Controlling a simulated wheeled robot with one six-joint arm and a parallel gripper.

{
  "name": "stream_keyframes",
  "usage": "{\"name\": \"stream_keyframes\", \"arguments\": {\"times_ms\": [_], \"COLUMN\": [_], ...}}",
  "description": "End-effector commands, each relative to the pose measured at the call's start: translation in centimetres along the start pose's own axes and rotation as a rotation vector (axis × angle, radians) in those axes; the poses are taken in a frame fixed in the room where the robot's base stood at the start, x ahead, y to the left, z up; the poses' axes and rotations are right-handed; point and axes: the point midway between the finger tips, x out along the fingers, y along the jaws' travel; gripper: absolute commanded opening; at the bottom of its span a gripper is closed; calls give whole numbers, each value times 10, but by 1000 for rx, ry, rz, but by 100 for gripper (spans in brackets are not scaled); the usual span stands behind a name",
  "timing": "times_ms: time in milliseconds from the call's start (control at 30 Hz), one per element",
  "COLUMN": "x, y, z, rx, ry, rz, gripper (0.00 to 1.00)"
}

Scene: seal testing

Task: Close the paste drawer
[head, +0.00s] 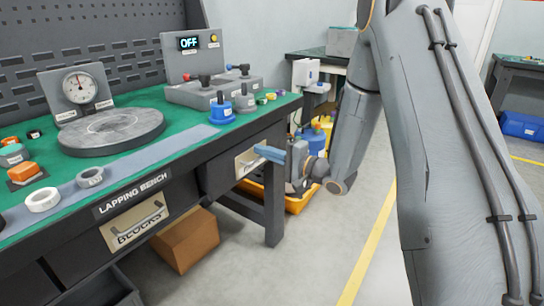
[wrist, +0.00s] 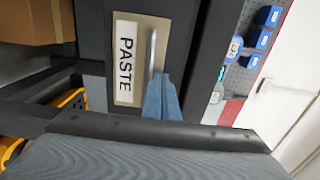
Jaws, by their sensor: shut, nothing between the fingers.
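The paste drawer (head: 216,172) is at the right end of the lapping bench, with a dark front and a beige label plate. In the wrist view its front (wrist: 180,45) fills the middle, with the PASTE label (wrist: 125,62) turned sideways and a metal bar handle (wrist: 152,50). I cannot tell how far the drawer stands out from the bench. My gripper (head: 262,152) has blue fingers, shut and empty, pointing at the drawer front. In the wrist view the fingertips (wrist: 162,78) are at the end of the handle; I cannot tell whether they touch it.
The blocks drawer (head: 118,238) is further left on the bench. A cardboard box (head: 188,240) stands on the floor below. A yellow tray (head: 300,204) lies behind my wrist, near the bench leg (head: 274,212).

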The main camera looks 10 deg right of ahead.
Motion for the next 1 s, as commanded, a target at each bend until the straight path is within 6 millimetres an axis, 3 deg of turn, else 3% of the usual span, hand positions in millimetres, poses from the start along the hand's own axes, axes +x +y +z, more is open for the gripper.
{"name": "stream_keyframes", "arguments": {"times_ms": [433, 733, 1000], "x": [5, 47, 58], "y": [0, -2, -1], "z": [0, 1, 2], "rx": [1, 1, -1], "ry": [-1, -2, -3], "rz": [0, 1, -1], "gripper": [0, 0, 0]}}
